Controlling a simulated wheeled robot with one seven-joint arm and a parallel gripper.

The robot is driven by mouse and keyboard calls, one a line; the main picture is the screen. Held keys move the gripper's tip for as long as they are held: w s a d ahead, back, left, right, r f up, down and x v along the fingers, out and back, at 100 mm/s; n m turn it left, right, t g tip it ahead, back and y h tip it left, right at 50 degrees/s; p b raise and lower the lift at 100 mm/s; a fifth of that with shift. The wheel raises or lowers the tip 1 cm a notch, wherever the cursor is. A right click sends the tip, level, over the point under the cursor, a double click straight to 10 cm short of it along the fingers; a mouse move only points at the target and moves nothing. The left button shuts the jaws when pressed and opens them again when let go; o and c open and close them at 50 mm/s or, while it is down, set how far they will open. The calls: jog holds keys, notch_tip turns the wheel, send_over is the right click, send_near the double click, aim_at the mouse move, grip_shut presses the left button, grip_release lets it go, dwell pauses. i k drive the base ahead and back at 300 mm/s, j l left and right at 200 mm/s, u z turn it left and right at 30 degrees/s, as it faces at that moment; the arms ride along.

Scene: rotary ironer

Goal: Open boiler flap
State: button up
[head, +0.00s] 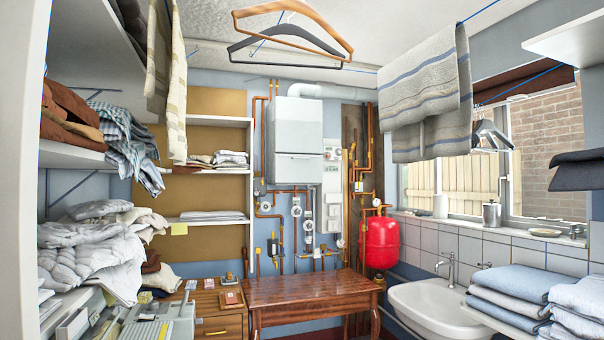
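The white boiler (298,123) hangs on the blue back wall, a little left of the picture's middle. A horizontal seam crosses its front, with a lower front panel (298,169) below it that looks like the flap. This panel appears flush with the boiler front and closed, though it is small at this distance. I cannot make out a handle on it. My gripper is not clearly seen anywhere in this view.
A brown wooden table (312,288) stands below the boiler. Copper pipes and a red tank (380,242) are beside it. Laundry shelves stand left; a sink (435,305) and folded towels (515,287) are right. Hangers (290,32) and a striped towel (425,85) hang overhead.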

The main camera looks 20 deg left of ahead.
aim_at(289, 168)
jog(key=i+j+u, duration=0.15)
jog(key=i, duration=0.85)
jog(key=i+u, duration=0.2)
jog(key=i, duration=0.85)
jog(key=i+l+u, duration=0.15)
jog(key=i, duration=0.85)
jog(key=i+j+u, duration=0.25)
jog(key=i, duration=0.55)
jog(key=i+l+u, duration=0.1)
jog(key=i+u, duration=0.2)
jog(key=i, duration=0.45)
